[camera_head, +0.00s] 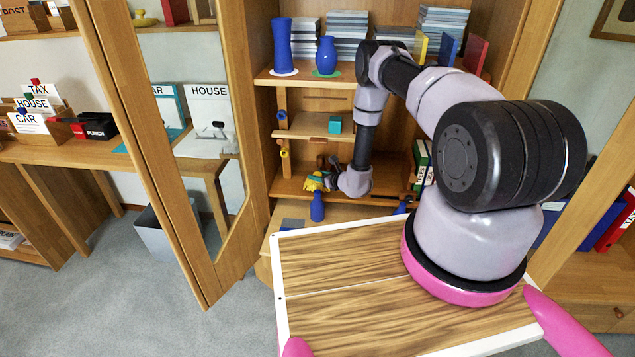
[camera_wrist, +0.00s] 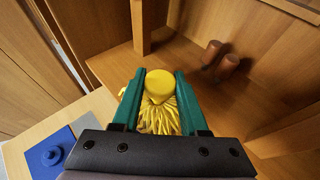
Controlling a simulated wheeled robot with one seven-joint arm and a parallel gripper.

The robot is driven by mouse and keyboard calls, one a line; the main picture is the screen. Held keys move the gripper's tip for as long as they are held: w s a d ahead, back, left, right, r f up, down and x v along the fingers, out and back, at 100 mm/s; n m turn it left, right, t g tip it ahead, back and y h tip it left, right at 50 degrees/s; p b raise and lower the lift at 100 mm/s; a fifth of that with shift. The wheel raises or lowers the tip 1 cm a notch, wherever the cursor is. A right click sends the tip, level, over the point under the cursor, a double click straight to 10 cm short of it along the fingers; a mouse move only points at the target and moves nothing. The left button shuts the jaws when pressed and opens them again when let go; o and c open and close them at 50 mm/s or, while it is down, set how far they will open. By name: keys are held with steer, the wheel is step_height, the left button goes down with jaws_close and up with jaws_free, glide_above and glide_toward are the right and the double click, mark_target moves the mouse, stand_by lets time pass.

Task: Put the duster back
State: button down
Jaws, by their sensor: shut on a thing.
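The duster (camera_wrist: 158,112) has a round yellow top and yellow strands hanging below it. In the wrist view it sits between the two green fingers of my gripper (camera_wrist: 157,95), which is shut on it. In the head view the yellow duster (camera_head: 315,182) shows at the left end of my gripper (camera_head: 325,178), low in the open cabinet, just above or at the lower shelf. I cannot tell whether it touches the shelf. Part of the duster is hidden by my gripper.
A blue bottle-like thing (camera_head: 317,207) stands below my gripper. An upright post (camera_head: 283,133) is at the left, and the glazed cabinet door (camera_head: 185,130) stands open. Green binders (camera_head: 422,163) are at the right.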

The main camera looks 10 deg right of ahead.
steer(key=shift+f, duration=1.25)
steer(key=shift+f, duration=0.1)
steer(key=shift+c, duration=2.2)
jaws_free()
steer(key=shift+s+d+r, duration=0.15)
steer(key=shift+s+r, duration=0.05)
steer(key=v, duration=1.1)
steer(key=shift+s+r, duration=0.2)
steer(key=shift+s, duration=0.05)
steer(key=shift+d, duration=0.1)
